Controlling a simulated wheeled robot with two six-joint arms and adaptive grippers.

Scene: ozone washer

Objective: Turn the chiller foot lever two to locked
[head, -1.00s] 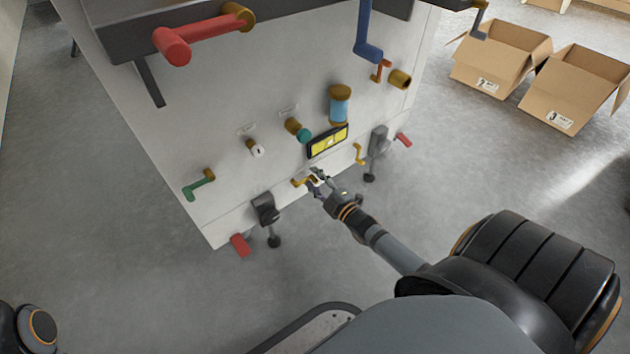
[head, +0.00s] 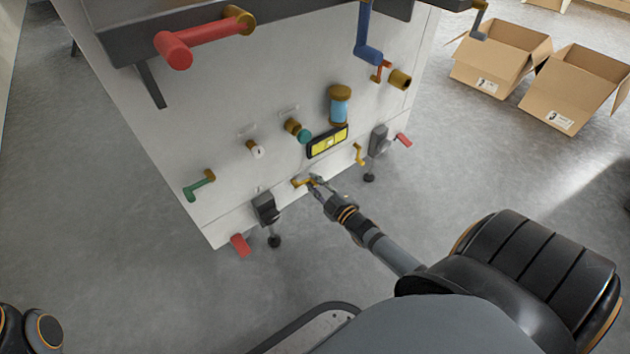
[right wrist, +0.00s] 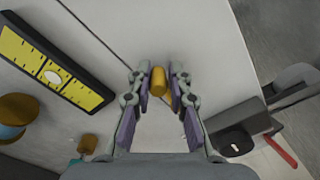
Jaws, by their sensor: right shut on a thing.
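A small yellow crank lever (head: 302,182) sits low on the white machine front, just right of the left black foot bracket. My right gripper (head: 315,181) is at its free end, with its fingers closed in. In the right wrist view the lever's yellow knob (right wrist: 158,80) stands between the two fingertips of my right gripper (right wrist: 159,88), which hold it. A second yellow lever (head: 359,154) hangs to the right, beside the other foot bracket. I see no label telling which lever is number two. My left gripper is not in view.
Black foot brackets (head: 265,207) and (head: 378,140) stand at the lower edge, with red handles (head: 240,244) and (head: 403,140) near them. A yellow gauge panel (head: 327,142), a teal knob (head: 304,136) and a green lever (head: 197,187) are close by. Open cartons (head: 500,58) lie behind right.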

